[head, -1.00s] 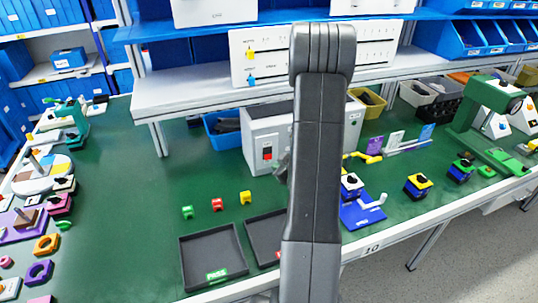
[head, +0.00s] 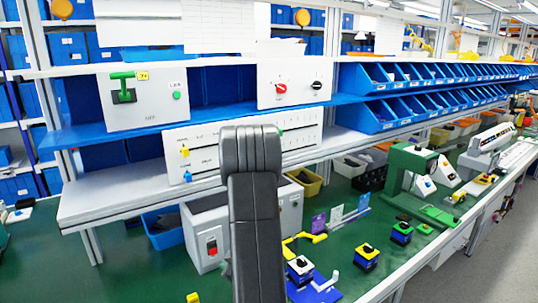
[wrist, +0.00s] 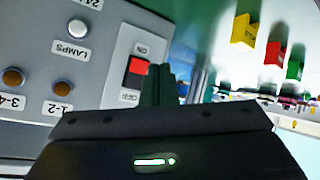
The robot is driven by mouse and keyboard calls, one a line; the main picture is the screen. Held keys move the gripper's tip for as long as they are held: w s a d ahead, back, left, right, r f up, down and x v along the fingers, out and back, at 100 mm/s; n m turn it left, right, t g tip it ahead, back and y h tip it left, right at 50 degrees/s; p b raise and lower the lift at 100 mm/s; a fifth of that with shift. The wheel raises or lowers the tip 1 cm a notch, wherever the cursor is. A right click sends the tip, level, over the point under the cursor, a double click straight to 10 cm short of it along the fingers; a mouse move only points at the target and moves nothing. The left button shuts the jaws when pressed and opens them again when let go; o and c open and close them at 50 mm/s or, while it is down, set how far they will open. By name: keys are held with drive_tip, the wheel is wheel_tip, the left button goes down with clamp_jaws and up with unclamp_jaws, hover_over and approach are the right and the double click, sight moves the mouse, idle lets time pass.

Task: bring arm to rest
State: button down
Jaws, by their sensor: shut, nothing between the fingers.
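My gripper (wrist: 162,84) shows in the wrist view as dark fingers above the black wrist housing, shut and empty. Beyond it is a grey control box (wrist: 105,40) with a red ON/OFF rocker switch (wrist: 138,67) and labelled round buttons. In the head view my arm (head: 255,210) stands upright in the middle and hides part of the same grey box (head: 205,240). Most of my gripper is hidden there. A white panel (head: 295,75) on the upper shelf carries a red rotary knob (head: 281,88) and a black rotary knob (head: 317,85).
A white panel with a green lever (head: 123,88) stands on the shelf at left. Blue bins (head: 400,75) line the shelf at right. Blue-yellow switch blocks (head: 365,257) and a green machine (head: 410,165) stand on the green bench. Bare bench (head: 130,275) shows at lower left.

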drive_tip(key=shift+s+d+f+b, duration=0.2)
drive_tip(key=shift+s+d, duration=0.3)
drive_tip(key=shift+s, duration=0.25)
drive_tip(key=shift+s+d+f+b, duration=0.15)
drive_tip(key=shift+s+d, duration=0.3)
drive_tip(key=shift+s, duration=0.25)
drive_tip(key=shift+r, duration=0.1)
